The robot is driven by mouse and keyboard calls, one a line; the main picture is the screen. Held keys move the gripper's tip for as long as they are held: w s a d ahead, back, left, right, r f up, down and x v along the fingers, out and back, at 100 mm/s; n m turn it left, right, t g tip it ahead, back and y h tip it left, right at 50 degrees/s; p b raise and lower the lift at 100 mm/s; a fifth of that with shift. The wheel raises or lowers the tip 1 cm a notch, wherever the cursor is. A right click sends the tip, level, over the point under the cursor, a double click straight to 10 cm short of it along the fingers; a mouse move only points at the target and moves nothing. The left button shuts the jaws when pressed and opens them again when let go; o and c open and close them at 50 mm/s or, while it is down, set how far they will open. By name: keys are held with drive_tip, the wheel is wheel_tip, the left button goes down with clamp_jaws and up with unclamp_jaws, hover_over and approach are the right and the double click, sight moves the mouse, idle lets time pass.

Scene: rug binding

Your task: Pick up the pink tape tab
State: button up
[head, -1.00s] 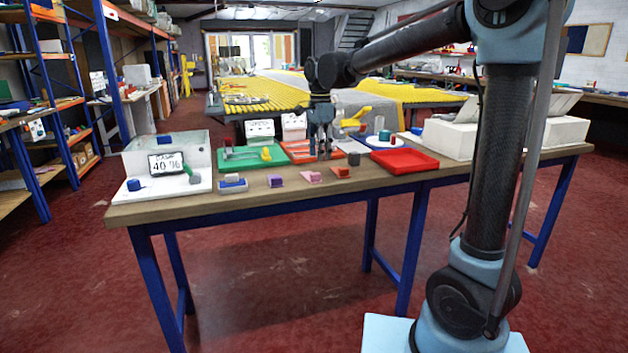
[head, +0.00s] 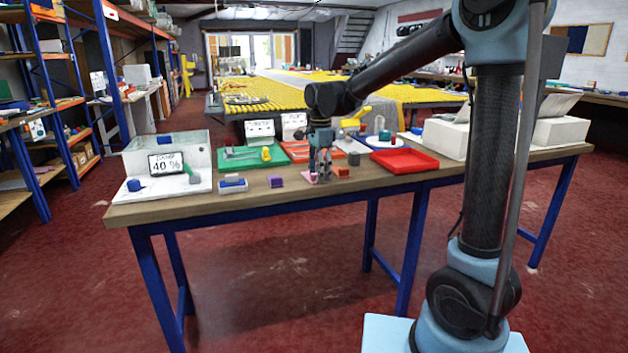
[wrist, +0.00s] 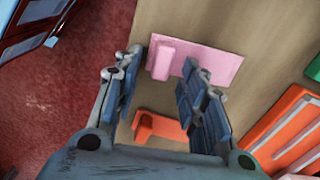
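The pink tape tab (head: 310,177) lies near the table's front edge in the head view, directly by my gripper (head: 320,170). In the wrist view the tab (wrist: 212,58) is a flat pink plate with a raised block (wrist: 164,58) at its left end. My gripper points down, open, with its two fingers (wrist: 161,68) apart and the raised block seen between their tips. The right finger hides part of the plate. I cannot tell how high the fingertips are above it; no grasp shows.
An orange tab (head: 341,172) lies close on the right and a purple one (head: 276,181) on the left. Behind are a green tray (head: 236,163) and an orange tray (head: 298,157). A red tray (head: 404,161) stands at right. Bare wood lies along the front.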

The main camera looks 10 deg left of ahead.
clamp_jaws()
drive_tip(key=shift+r, duration=0.15)
